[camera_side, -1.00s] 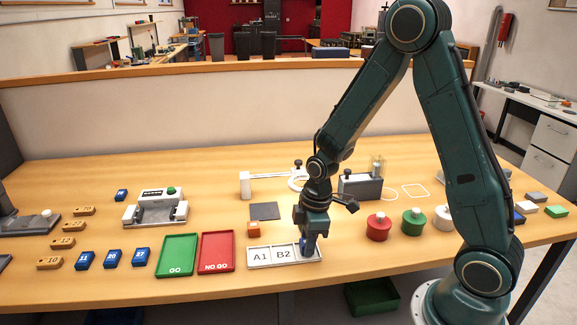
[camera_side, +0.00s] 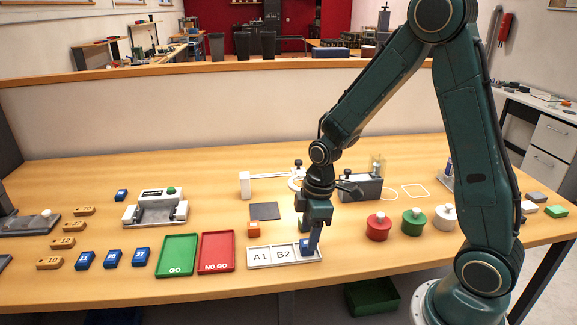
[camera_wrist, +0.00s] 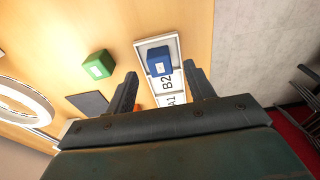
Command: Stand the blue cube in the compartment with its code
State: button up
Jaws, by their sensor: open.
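The blue cube (camera_side: 306,248) stands in the right-hand compartment of the white tray (camera_side: 259,267), beside the compartments marked A1 and B2. In the wrist view the blue cube (camera_wrist: 158,63) carries a pale label on its face, too small to read. The code of its compartment is hidden under it. My gripper (camera_side: 308,238) is just above the cube, with a finger partly in front of it. In the wrist view my gripper (camera_wrist: 160,75) has its fingers spread apart, with a gap on either side of the cube.
An orange cube (camera_side: 253,229) and a dark grey plate (camera_side: 265,211) lie behind the tray. A green cube (camera_wrist: 98,64) shows beside the tray in the wrist view. The red NO GO tray (camera_side: 216,253) is to the left. Red, green and white round pieces stand to the right.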

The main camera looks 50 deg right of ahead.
notch_tip(320, 180, up, 10)
jog(key=shift+s+d+r, duration=0.25)
jog(key=shift+s+d, duration=0.2)
dwell(0.5)
jog(key=s+a+r+m+t, duration=0.2)
jog(key=s+r+m, duration=0.2)
jog(key=s, duration=0.3)
jog(key=s+a+r+m+t+h, duration=0.1)
jog(key=s+r+m+t, duration=0.1)
jog(key=s+r+m, duration=0.3)
jog(key=s+r, duration=0.1)
jog(key=s, duration=0.2)
jog(key=shift+s+a+r+t, duration=0.2)
jog(key=shift+s+a+t, duration=0.1)
jog(key=shift+a, duration=0.05)
